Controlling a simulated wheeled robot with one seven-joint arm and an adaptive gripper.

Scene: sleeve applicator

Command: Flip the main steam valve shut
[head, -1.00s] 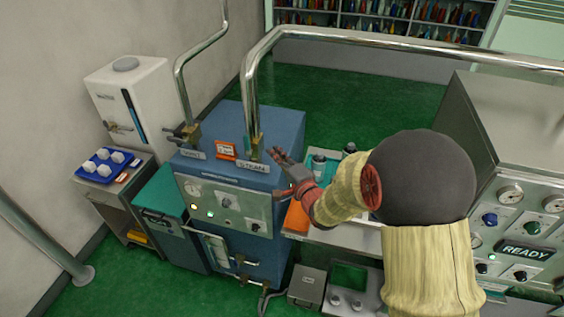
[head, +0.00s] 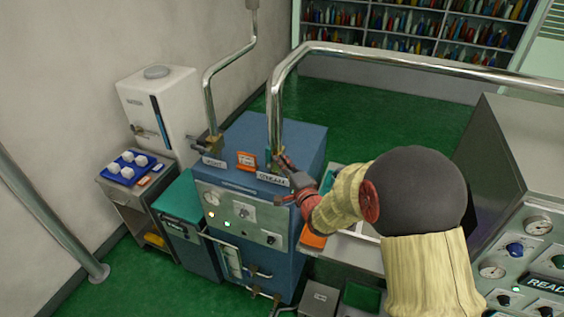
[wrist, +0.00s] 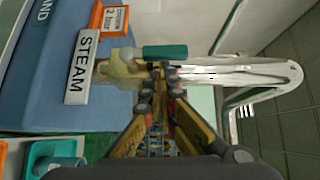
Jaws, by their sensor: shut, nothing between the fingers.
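The steam valve is a brass body (wrist: 120,70) with a teal lever (wrist: 165,52), at the foot of the chrome pipe beside the STEAM label (wrist: 82,67). In the wrist view the lever lies along the pipe's direction. In the head view the valve (head: 269,158) sits on top of the blue cabinet, partly behind my gripper. My gripper (wrist: 160,82) is shut and empty, its tips close beside the valve and pipe in the wrist view. I cannot tell whether they touch. It also shows at the valve in the head view (head: 281,160).
The chrome pipe (head: 275,105) rises from the valve and bends right over my arm. A second pipe with its own valve (head: 213,143) stands left on the blue cabinet (head: 250,135). An orange sign (head: 246,161) sits between them. A console with gauges (head: 525,240) is at right.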

